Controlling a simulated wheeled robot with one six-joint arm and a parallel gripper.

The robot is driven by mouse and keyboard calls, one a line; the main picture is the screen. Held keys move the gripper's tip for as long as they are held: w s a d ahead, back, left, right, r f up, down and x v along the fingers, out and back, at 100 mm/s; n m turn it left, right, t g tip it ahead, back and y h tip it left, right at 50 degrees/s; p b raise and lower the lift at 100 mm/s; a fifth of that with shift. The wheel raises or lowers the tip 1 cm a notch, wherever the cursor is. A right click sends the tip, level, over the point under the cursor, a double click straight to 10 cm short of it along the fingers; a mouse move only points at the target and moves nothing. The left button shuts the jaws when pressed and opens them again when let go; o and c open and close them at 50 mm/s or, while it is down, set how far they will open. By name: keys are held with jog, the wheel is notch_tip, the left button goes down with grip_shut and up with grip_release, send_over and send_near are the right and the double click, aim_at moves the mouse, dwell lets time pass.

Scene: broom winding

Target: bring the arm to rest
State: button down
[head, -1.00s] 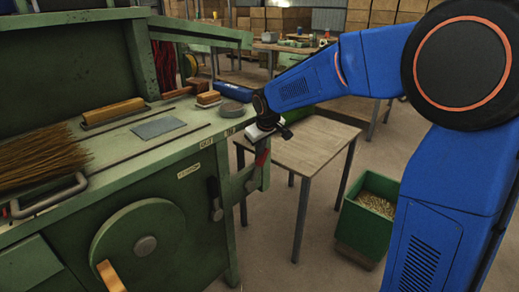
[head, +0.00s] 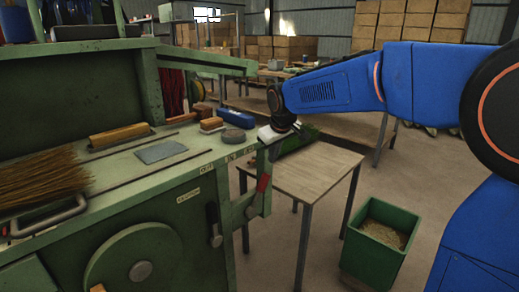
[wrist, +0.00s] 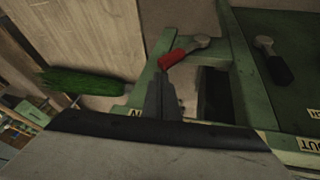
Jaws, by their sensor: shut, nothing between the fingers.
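My gripper (head: 277,132) is at the end of my blue arm, by the right front corner of the green machine's bench top (head: 110,180). It is shut and empty. In the wrist view its grey fingers (wrist: 163,95) are together, pointing toward a red-handled lever (wrist: 185,51) on the machine's green frame. The red lever (head: 264,182) hangs just below the gripper in the head view. I cannot tell whether the fingertips touch anything.
A small wooden table (head: 308,180) and a green bin (head: 378,240) stand to the right.

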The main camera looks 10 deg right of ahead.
jog(key=s+d+f+m, duration=0.1)
jog(key=s+d, duration=0.4)
jog(key=s, duration=0.5)
jog(key=s+d+f+m, duration=0.1)
jog(key=s+d+m, duration=0.1)
jog(key=s+d, duration=0.5)
jog(key=s+d+m, duration=0.1)
jog(key=s+d, duration=0.1)
jog(key=s, duration=1)
jog(key=s+d+f+m, duration=0.2)
jog(key=s+f, duration=0.4)
jog(key=s, duration=0.4)
jog(key=shift+s+d+g+h, duration=0.15)
jog(key=shift+d+g+h, duration=0.05)
jog(key=shift+g+h, duration=0.1)
jog(key=shift+a, duration=0.1)
